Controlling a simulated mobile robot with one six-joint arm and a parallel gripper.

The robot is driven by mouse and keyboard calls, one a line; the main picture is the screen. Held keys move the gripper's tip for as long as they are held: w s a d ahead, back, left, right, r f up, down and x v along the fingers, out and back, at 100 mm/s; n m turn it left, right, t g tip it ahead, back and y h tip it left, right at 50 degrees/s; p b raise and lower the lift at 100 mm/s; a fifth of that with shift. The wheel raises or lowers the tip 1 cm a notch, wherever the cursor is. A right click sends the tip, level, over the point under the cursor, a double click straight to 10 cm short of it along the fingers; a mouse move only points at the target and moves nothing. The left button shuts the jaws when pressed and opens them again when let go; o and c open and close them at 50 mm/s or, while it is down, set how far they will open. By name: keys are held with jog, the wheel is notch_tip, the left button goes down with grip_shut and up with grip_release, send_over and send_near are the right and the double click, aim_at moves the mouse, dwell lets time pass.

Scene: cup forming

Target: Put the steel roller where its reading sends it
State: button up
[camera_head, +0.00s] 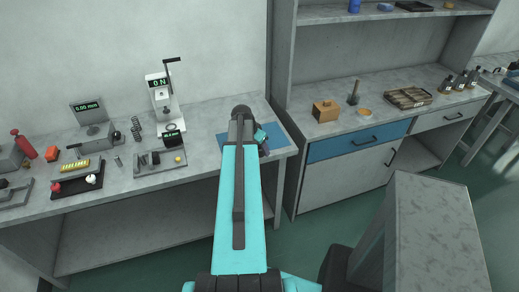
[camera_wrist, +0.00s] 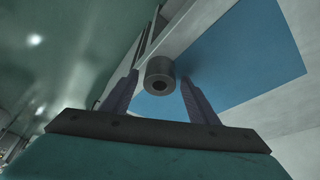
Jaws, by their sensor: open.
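A dark grey cylinder with a hole in its end face, which looks like the steel roller (camera_wrist: 160,72), shows between the fingers of my gripper (camera_wrist: 159,82) in the wrist view. A gap shows on each side, and the fingers are open and not closed on it. It appears over the blue mat (camera_wrist: 245,68); whether it touches the mat cannot be told. In the head view my arm reaches to the blue mat (camera_head: 279,139) at the bench's right end, hiding most of the gripper. A gauge display (camera_head: 86,107) reads 0.00 mm, and a press display (camera_head: 158,83) reads 0 N.
The bench (camera_head: 205,125) also holds a spring (camera_head: 136,129), a grey tray (camera_head: 160,160) of small parts and a black tray (camera_head: 76,182). The right counter (camera_head: 385,122) bears a wooden box (camera_head: 326,111) and a divided tray (camera_head: 408,98). A grey-topped block (camera_head: 435,225) stands at front right.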

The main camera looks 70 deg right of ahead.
jog(key=shift+f, duration=0.3)
dwell(0.4)
jog(key=c, duration=1.3)
jog(key=shift+d+r, duration=0.1)
jog(key=shift+r, duration=0.15)
jog(key=shift+r+b, duration=0.9)
jog(key=shift+r, duration=0.5)
jog(key=w+a+b, duration=0.1)
jog(key=a+b, duration=0.1)
jog(key=a, duration=0.2)
jog(key=w+a+b, duration=0.1)
jog(key=a+b, duration=0.1)
jog(key=a, duration=0.3)
jog(key=w+a+r+b, duration=0.1)
jog(key=a+b, duration=0.1)
jog(key=a, duration=0.2)
jog(key=shift+w+a+r, duration=0.1)
jog(key=shift+a, duration=0.1)
